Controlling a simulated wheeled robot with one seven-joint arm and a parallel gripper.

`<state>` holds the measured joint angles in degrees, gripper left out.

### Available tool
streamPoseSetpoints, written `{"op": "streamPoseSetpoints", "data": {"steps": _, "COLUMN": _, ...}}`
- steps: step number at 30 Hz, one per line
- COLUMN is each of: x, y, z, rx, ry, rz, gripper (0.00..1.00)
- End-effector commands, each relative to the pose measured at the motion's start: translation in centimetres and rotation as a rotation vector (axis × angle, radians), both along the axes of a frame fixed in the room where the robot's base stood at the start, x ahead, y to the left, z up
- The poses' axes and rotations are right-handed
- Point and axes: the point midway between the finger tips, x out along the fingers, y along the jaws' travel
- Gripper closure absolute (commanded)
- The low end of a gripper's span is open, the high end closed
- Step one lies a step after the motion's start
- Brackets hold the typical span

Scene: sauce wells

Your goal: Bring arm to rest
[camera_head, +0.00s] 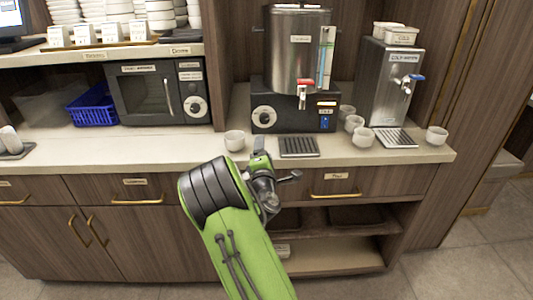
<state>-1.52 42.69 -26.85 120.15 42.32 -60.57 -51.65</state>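My gripper (275,165) is at the end of my green arm, near the front edge of the counter (150,152), just below a white cup (235,140) and left of a drip tray in the picture. The fingers are small and partly hidden by the wrist, so I cannot tell whether they are open or shut. No object shows clearly in the gripper.
A hot-water urn (297,50) stands on a black base behind the drip tray (299,147). A cold-water dispenser (385,90) stands to the right, with several cups nearby. A microwave (150,92) and blue basket (93,106) stand left. Drawers and open shelves lie below.

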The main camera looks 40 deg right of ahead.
Motion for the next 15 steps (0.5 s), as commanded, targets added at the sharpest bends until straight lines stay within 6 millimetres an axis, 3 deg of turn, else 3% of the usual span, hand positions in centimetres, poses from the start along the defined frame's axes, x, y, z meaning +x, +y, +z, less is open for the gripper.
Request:
{"op": "streamPoseSetpoints", "data": {"steps": 12, "x": -0.03, "y": 0.00, "z": 0.07, "rx": 0.002, "ry": -0.002, "rz": 0.000, "gripper": 0.35}}
{"op": "streamPoseSetpoints", "data": {"steps": 15, "x": -0.75, "y": -0.21, "z": 0.84, "rx": 0.088, "ry": -0.041, "rz": -0.033, "gripper": 0.35}}
